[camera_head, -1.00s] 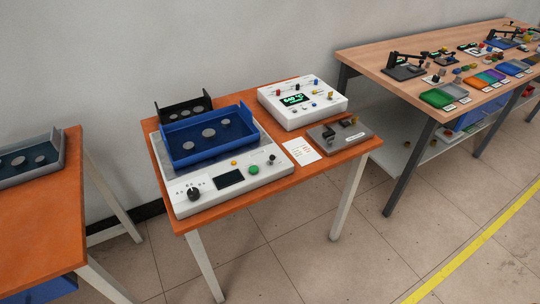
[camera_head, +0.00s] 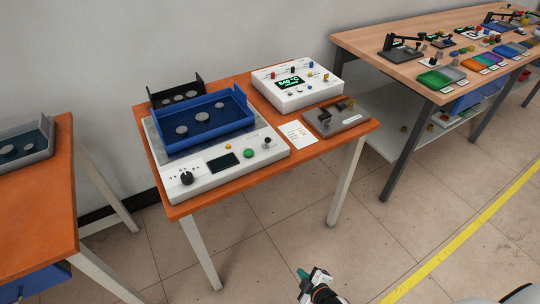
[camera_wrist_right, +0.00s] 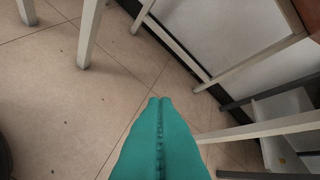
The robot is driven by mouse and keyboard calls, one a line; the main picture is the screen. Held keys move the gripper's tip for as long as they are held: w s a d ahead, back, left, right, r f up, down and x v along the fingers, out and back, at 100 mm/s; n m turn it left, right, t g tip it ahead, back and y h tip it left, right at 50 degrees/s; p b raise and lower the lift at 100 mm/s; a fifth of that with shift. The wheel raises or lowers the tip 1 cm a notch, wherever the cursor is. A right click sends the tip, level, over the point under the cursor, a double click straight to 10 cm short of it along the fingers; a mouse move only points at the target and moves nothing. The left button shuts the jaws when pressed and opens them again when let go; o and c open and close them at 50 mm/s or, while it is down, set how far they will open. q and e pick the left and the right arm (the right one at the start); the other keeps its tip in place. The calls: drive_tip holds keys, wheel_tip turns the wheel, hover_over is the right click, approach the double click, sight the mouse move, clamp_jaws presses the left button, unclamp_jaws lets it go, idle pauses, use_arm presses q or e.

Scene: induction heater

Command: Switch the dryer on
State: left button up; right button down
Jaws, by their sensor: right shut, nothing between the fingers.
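A white device (camera_head: 228,168) with a black knob (camera_head: 187,178), a dark screen and a green button (camera_head: 248,153) sits at the front left of the orange table. A blue tray (camera_head: 212,137) with grey discs rests on it. A white box (camera_head: 297,97) with a lit green display and small coloured switches stands behind it at right. I cannot tell which one is the dryer. My right gripper (camera_head: 304,273) is low, in front of the table and well apart from both devices. Its green fingers (camera_wrist_right: 160,101) are shut and empty in the right wrist view. My left gripper is not in view.
A grey fixture (camera_head: 336,117) and a white card (camera_head: 297,134) lie at the table's right. A wooden bench (camera_head: 375,48) with several tools stands at far right, another orange table (camera_head: 40,210) at left. The floor in front is clear.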

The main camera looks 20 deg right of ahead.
drive_tip(key=w+a+r+n+t+y, duration=0.1)
drive_tip(key=w+r+n+t, duration=0.2)
drive_tip(key=r, duration=0.6)
drive_tip(key=w+a+r+n+t+y+b, duration=0.1)
drive_tip(key=w+r+n+t, duration=0.2)
drive_tip(key=r, duration=0.7)
drive_tip(key=w+a+r+n+t+y+b, duration=0.1)
drive_tip(key=w+r+n+t, duration=0.2)
drive_tip(key=w+r, duration=0.3)
wheel_tip(320, 180, up, 4)
drive_tip(key=shift+w+a+n+y, duration=0.2)
drive_tip(key=shift+a+n+y, duration=0.1)
drive_tip(key=shift+n, duration=0.3)
approach(267, 143)
drive_tip(key=w+a+r, duration=0.1)
drive_tip(key=w+a, duration=0.2)
drive_tip(key=a, duration=0.2)
drive_tip(key=shift+w+d+r+p, duration=0.15)
drive_tip(key=shift+w+d+p, duration=0.05)
drive_tip(key=shift+w+d, duration=0.5)
drive_tip(key=shift+w+d+r+p, duration=0.1)
drive_tip(key=shift+w+d+p, duration=0.1)
drive_tip(key=shift+w+d, duration=0.45)
drive_tip(key=shift+w+a, duration=0.1)
drive_tip(key=shift+a, duration=0.05)
